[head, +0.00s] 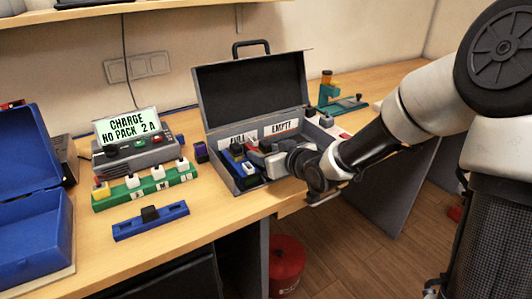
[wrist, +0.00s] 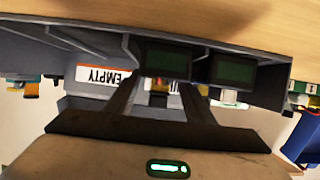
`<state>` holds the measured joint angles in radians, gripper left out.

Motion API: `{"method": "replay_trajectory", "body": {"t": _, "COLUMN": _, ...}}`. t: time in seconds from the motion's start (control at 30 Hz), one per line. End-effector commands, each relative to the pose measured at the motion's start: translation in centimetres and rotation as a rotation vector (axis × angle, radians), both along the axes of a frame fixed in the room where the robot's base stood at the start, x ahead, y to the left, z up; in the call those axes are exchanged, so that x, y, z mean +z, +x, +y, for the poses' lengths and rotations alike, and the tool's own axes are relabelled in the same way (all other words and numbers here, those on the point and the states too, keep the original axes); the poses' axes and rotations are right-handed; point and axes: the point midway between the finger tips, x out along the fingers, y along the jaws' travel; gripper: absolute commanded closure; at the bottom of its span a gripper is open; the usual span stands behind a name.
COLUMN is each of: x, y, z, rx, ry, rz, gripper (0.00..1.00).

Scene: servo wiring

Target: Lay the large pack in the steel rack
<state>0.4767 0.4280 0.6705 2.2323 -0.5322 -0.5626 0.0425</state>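My gripper (head: 265,158) reaches into the front of the open grey steel case (head: 252,86) from the right. In the wrist view its two dark fingers (wrist: 158,90) stand apart, with a gap visible between them. Two dark green-faced blocks or openings, one near the fingertips (wrist: 164,62) and one to the right (wrist: 232,68), sit in grey surrounds; I cannot tell what they are. Blue parts (head: 238,168) lie in the left of the case. I cannot tell for certain which item is the large pack or the steel rack. My gripper hides part of the case's inside.
The case carries an EMPTY label (head: 281,127) and a partly hidden one. A charger (head: 133,145) reads "CHARGE NO PACK 2 A". A green strip (head: 147,187) and a blue strip (head: 150,221) lie before it. A blue box (head: 30,215) stands open at left.

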Motion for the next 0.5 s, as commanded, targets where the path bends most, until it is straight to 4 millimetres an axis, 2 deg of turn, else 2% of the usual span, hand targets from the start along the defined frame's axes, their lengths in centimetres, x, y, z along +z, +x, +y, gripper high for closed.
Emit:
{"method": "replay_trajectory", "body": {"t": 0.3, "x": 0.6, "y": 0.0, "z": 0.0, "rx": 0.0, "ry": 0.0, "rz": 0.0, "gripper": 0.52}}
{"method": "replay_trajectory", "body": {"t": 0.5, "x": 1.9, "y": -2.3, "z": -1.6, "rx": -0.002, "ry": -0.003, "rz": -0.001, "gripper": 0.52}}
